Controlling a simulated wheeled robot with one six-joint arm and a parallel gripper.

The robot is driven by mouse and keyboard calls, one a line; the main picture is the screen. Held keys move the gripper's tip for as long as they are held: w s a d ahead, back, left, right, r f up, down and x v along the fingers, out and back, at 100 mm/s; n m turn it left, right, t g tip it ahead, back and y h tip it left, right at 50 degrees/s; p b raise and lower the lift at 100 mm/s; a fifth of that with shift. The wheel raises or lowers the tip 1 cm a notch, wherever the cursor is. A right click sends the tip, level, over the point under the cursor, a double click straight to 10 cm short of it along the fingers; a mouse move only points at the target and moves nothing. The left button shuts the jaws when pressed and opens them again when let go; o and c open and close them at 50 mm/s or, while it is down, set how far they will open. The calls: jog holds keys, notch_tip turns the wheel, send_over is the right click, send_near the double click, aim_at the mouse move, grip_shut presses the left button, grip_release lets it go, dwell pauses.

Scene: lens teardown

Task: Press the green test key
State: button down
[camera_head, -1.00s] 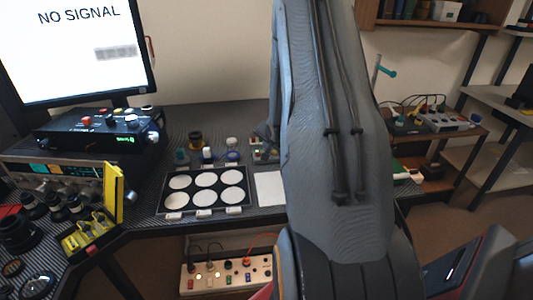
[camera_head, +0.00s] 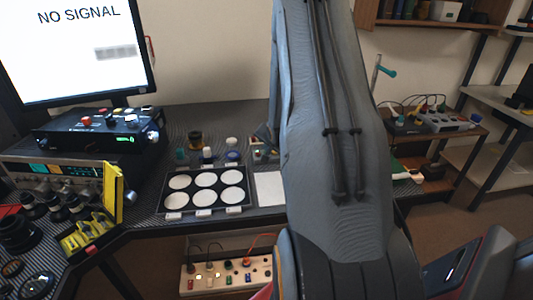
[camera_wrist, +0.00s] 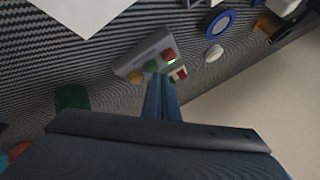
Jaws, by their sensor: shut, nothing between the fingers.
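A small pale box (camera_wrist: 145,58) with coloured keys stands on the striped bench in the wrist view. It carries a yellow key (camera_wrist: 150,66), red keys (camera_wrist: 168,54) and a bright green spot (camera_wrist: 172,62), which looks like the green key or its light. My gripper (camera_wrist: 162,84) points at the box with its two blue fingers together and empty. The fingertips are just at the box's near edge in the picture; I cannot tell if they touch it. In the head view the box (camera_head: 262,151) is partly hidden behind my arm.
A black tray with white discs (camera_head: 204,208) and a white sheet (camera_head: 269,188) lie in front of the box. A blue ring (camera_wrist: 221,24) and small bottles stand beside it. A monitor reading NO SIGNAL (camera_head: 75,50) and instruments fill the left side.

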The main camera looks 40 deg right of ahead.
jog(key=shift+f, duration=0.4)
dwell(0.3)
jog(key=shift+r, duration=0.15)
jog(key=shift+r+p, duration=0.6)
jog(key=shift+r, duration=0.1)
notch_tip(320, 180, up, 5)
jog(key=p, duration=0.4)
dwell(0.9)
